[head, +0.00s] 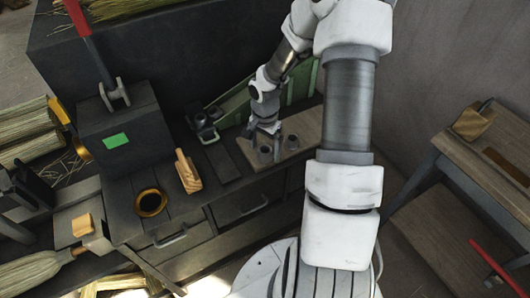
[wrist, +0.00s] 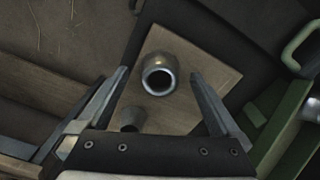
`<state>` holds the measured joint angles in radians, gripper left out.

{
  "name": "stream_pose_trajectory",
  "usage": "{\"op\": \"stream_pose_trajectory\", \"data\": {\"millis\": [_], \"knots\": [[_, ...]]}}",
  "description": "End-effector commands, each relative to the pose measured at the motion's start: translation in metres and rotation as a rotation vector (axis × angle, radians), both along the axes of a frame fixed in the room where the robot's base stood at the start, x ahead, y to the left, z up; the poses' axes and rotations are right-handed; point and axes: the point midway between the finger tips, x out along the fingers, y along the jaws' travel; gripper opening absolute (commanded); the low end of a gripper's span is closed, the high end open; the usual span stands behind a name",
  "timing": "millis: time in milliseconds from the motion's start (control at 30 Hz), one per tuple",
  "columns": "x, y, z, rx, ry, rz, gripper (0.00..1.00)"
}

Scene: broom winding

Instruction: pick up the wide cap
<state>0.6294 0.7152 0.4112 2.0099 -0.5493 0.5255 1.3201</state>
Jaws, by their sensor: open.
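Two grey metal caps stand on a wooden board (head: 310,126). In the wrist view the larger-looking one, which I take as the wide cap (wrist: 159,76), is round with a dark central opening and lies between my finger ends. The smaller grey cap (wrist: 130,118) stands behind it, nearer my gripper's palm. In the head view the caps show as a left cap (head: 265,155) and a right cap (head: 292,143); I cannot tell which is which. My gripper (head: 265,132) points down over the board, open and empty. Contact with the cap cannot be made out.
A green metal rack (head: 299,86) stands behind the board. A wooden table (head: 487,160) stands at right.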

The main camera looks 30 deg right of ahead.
Motion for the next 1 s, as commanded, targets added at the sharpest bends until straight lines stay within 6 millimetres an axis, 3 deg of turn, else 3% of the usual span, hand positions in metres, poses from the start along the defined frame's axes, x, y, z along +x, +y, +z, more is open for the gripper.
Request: {"op": "stream_pose_trajectory", "data": {"millis": [333, 800, 1000], "knots": [[0.0, 0.0001, -0.0083, -0.001, 0.0, 0.001, 1.0], [0.0, 0.0001, -0.0081, 0.0, 0.0, 0.001, 0.15], [0.0, 0.0001, -0.008, 0.0, 0.0, 0.001, 0.14]]}}
